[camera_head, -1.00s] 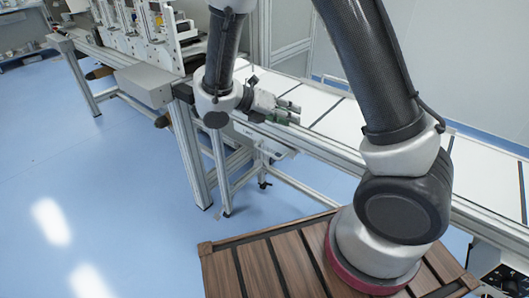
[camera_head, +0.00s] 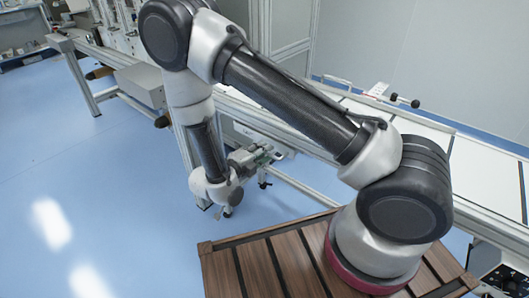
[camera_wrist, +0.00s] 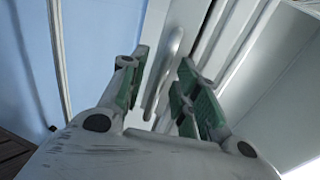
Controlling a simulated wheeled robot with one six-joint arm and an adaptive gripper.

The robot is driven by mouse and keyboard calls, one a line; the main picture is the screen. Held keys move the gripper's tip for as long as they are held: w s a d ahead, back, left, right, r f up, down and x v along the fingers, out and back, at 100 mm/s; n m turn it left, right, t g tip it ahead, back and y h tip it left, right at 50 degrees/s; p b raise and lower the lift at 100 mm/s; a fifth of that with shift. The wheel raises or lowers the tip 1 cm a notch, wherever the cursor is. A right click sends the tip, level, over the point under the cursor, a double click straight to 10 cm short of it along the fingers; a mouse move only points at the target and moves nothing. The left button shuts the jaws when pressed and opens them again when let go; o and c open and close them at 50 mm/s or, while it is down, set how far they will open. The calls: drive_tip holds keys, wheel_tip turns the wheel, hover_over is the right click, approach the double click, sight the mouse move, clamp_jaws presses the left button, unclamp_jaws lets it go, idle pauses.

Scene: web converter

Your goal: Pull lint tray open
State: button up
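The lint tray's pale front (camera_wrist: 186,22) appears to be the panel ahead in the wrist view. A rounded grey handle (camera_wrist: 169,60) shows against it. My gripper (camera_wrist: 164,62) is open, with green-padded fingers on either side of the handle in the picture. I cannot tell whether the pads touch it or how deep it sits between them. In the head view my gripper (camera_head: 267,156) is low, beside the frame under the white conveyor table. My arm and gripper hide most of the tray there.
The white conveyor table (camera_head: 455,170) runs along the right with a metal rail. A grey box (camera_head: 143,78) is mounted on the frame at left. Blue floor (camera_head: 90,190) is open at left. A slatted wooden platform (camera_head: 265,262) lies under my arm base.

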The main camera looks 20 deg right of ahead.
drive_tip(key=shift+w+d+f, duration=0.15)
drive_tip(key=shift+w+d, duration=0.15)
drive_tip(key=shift+d, duration=0.25)
drive_tip(key=shift+c, duration=0.4)
clamp_jaws()
drive_tip(key=f+v, duration=0.2)
drive_tip(key=v, duration=0.9)
drive_tip(key=f+v, duration=0.2)
drive_tip(key=v, duration=0.9)
drive_tip(key=shift+s+a+f, duration=0.2)
drive_tip(key=shift+s+a, duration=0.2)
drive_tip(key=shift+a, duration=0.3)
